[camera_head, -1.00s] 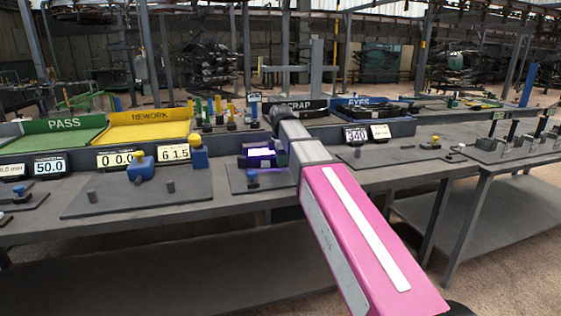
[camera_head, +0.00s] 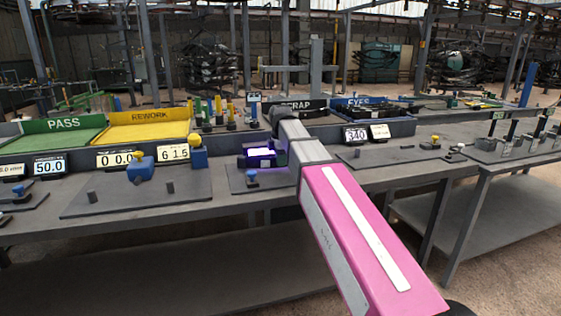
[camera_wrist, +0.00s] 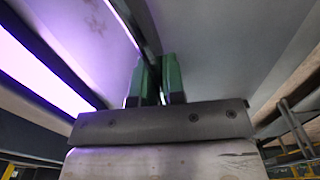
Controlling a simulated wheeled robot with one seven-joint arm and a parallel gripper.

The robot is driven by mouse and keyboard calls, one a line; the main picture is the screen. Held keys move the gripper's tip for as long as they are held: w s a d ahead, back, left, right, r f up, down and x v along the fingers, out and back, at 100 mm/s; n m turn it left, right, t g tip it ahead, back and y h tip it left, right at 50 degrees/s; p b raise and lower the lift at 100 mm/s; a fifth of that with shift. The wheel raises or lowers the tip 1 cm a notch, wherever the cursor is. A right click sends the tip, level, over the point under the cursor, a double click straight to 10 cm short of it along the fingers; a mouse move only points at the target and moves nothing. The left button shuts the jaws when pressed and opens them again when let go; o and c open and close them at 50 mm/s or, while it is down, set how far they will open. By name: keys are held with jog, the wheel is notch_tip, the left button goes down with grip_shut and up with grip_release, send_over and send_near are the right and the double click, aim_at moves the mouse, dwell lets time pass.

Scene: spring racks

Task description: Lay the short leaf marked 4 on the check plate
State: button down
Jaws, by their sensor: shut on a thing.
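My gripper (camera_wrist: 157,82) has two green fingertips in the wrist view, close together and shut on a thin dark strip (camera_wrist: 146,32). The strip runs upward from between the fingertips and is seen nearly edge-on. No mark 4 can be read on it. In the head view my pink arm reaches over the bench and the gripper itself is hidden. Another grey plate (camera_head: 375,157) lies to the right. I cannot tell which is the check plate.
A purple-lit box (camera_head: 261,154) stands beside my arm; a purple glow (camera_wrist: 40,65) fills the wrist view's left. Green PASS (camera_head: 64,125) and yellow REWORK trays (camera_head: 150,117) stand at the back left. Small posts stand on a right-hand bench (camera_head: 510,155).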

jog(key=shift+w+a, duration=0.15)
jog(key=shift+w, duration=0.4)
dwell(0.4)
jog(key=shift+f, duration=0.15)
dwell(0.6)
jog(key=c, duration=0.6)
grip_release()
jog(key=shift+c, duration=0.2)
notch_tip(320, 180, up, 8)
dwell(0.6)
jog(key=shift+s, duration=0.1)
